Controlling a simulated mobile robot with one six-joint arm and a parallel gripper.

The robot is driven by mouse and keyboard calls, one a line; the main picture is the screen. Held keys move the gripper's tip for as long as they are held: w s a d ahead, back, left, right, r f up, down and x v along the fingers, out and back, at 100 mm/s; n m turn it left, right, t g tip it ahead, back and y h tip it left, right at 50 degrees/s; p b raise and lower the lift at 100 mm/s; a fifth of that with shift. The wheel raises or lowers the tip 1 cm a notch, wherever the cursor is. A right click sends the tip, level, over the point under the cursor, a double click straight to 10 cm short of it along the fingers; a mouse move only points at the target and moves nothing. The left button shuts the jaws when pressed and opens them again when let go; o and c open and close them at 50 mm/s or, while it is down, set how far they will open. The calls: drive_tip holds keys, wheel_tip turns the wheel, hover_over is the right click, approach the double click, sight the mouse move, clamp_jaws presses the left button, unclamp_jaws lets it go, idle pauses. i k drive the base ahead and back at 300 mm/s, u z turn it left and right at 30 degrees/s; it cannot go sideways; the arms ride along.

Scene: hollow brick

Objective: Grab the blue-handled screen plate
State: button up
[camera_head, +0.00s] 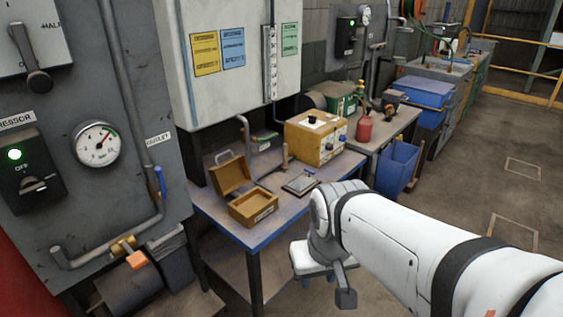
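A flat, dark-framed plate with a pale grey face (300,184) lies on the blue-edged workbench (262,240), right of a small open wooden box. It may be the screen plate. It is small here and I cannot make out a blue handle on it. My white arm reaches in from the lower right, and its end hangs in front of the bench's right side. My gripper (345,298) shows only in part as a dark grey piece below the wrist, apart from the plate. Its fingers are not clear, so I cannot tell whether it is open.
The open wooden box (253,207) stands at the bench front, with a tan box (315,138) behind. A red bottle (364,128) stands farther back. A grey panel with a gauge (97,144) is at left. Open floor (480,160) lies at right.

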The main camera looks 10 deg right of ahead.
sight(301, 182)
drive_tip(key=z, duration=0.3)
drive_tip(key=i, duration=0.85)
drive_tip(key=z, duration=0.45)
drive_tip(key=k, duration=0.7)
drive_tip(key=z, duration=0.95)
drive_tip(key=k, duration=0.65)
drive_tip(key=z, duration=0.55)
drive_tip(key=i, duration=1.3)
drive_tip(key=u, duration=0.7)
drive_tip(key=i, duration=1.25)
drive_tip(key=u, duration=1.3)
drive_tip(key=i, duration=0.65)
drive_tip(key=u, duration=0.4)
